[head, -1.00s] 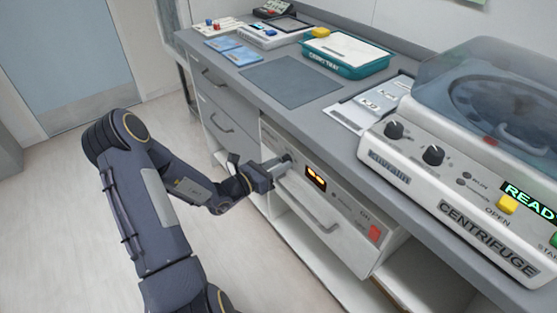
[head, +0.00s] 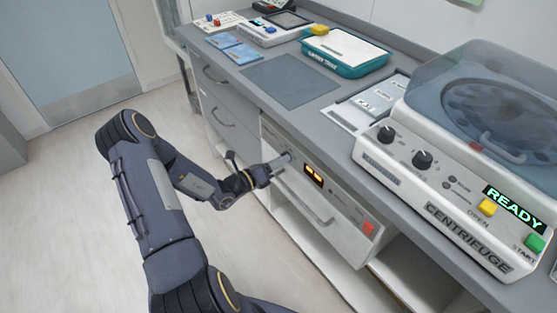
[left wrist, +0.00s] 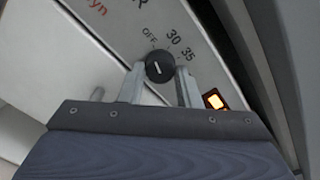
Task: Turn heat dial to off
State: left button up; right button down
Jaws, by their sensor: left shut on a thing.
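The heat dial (left wrist: 159,67) is a round black knob with a white pointer line, on a pale panel with the marks OFF, 30 and 35. Its line stands nearly upright in the left wrist view, its top toward the OFF side of 30; I cannot tell the exact setting. My left gripper (left wrist: 160,88) has one finger on each side of the dial and is shut on it. In the head view my left gripper (head: 283,160) reaches the drawer-like warmer front (head: 340,205), its fingertips hiding most of the dial. My right gripper is not in view.
An orange-lit display (head: 313,175) is right of the dial, with a bar handle (head: 305,203) below and a red switch (head: 368,229) farther right. The counter above holds a centrifuge (head: 450,160) and a teal tray (head: 345,55). Open floor (head: 70,200) lies left.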

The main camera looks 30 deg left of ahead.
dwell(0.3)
pick_arm(q)
jog(key=o, duration=1)
jog(key=v, duration=0.7)
jog(key=shift+s+a, duration=0.2)
jog(key=shift+s, duration=0.2)
